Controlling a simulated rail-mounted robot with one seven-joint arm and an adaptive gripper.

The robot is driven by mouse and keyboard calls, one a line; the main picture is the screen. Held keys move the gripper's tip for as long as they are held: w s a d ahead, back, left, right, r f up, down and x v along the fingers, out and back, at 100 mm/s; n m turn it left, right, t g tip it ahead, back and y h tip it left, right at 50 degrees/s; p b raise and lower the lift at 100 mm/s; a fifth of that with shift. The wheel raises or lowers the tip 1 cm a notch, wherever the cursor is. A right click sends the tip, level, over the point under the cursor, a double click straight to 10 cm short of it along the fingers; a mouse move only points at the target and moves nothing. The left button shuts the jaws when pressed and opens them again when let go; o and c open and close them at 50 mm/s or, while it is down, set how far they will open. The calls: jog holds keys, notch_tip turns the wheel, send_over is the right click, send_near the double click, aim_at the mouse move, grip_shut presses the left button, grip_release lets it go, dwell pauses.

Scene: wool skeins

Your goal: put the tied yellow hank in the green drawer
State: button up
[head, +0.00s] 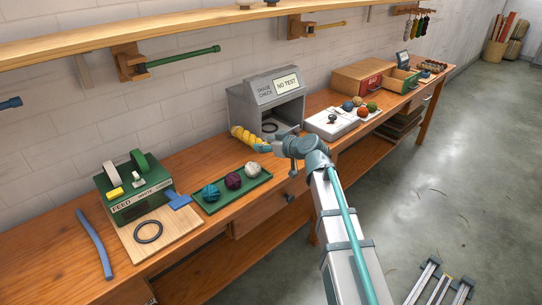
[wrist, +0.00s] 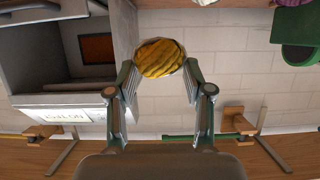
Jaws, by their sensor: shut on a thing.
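The yellow hank (head: 245,137) is a twisted bundle held up in front of the left side of the grey shade-check box. My gripper (head: 265,145) is shut on it. In the wrist view the hank (wrist: 160,58) shows end-on between the two fingertips of my gripper (wrist: 162,72); its tie is not clear. The green drawer (head: 406,84) is at the right side of a wooden cabinet, far along the bench to the right, well apart from my gripper. It looks pulled out, with its inside partly showing.
The shade-check box (head: 250,108) stands close behind the hank. A white device (head: 330,124) and several coloured balls lie between it and the wooden cabinet (head: 358,72). A green tray (head: 232,190) of skeins lies left. A shelf with pegs (head: 185,57) runs above.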

jog(key=w+f, duration=0.2)
jog(key=f, duration=0.1)
jog(key=w+d+f, duration=0.1)
jog(key=w+f, duration=0.1)
jog(key=shift+w+f+p, duration=0.1)
jog(key=shift+f+p, duration=0.3)
jog(key=shift+f, duration=1.4)
jog(key=shift+f, duration=0.1)
jog(key=o, duration=1.2)
jog(key=shift+o, duration=0.2)
